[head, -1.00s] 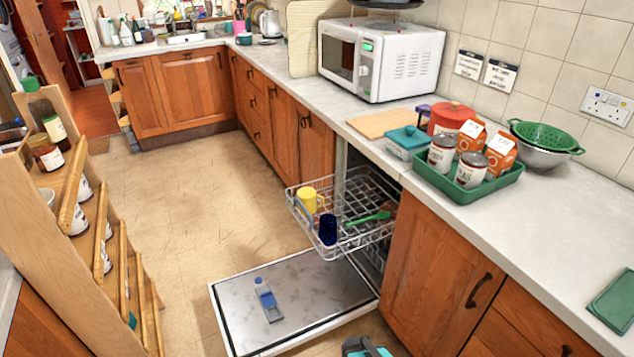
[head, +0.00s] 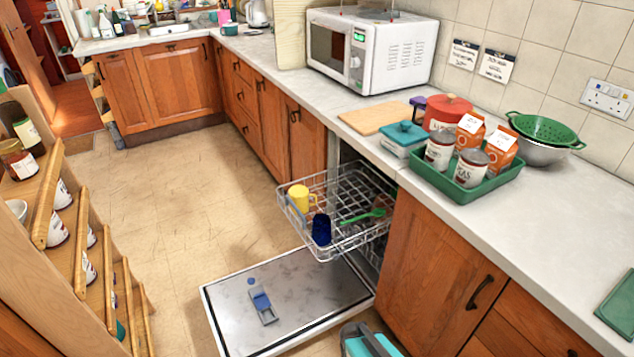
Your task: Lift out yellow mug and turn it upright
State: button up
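The yellow mug (head: 299,197) stands at the left front of the pulled-out upper dishwasher rack (head: 342,247), with its handle towards the right. It looks upside down, but its rim is too small to make out. A dark blue cup (head: 321,230) stands close in front of it in the same rack. A green utensil (head: 364,216) lies in the rack to the right.
The dishwasher door (head: 300,318) lies open below the rack. Wooden shelving (head: 85,235) with jars stands left. Floor (head: 175,200) between is clear. A green tray (head: 436,177) with tins and cartons occupies the counter.

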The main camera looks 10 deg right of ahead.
aim_at(299, 193)
jog(key=u, duration=0.7)
jog(key=i, duration=0.4)
jog(key=u, duration=4.35)
jog(key=i, duration=0.1)
jog(key=z, duration=3.15)
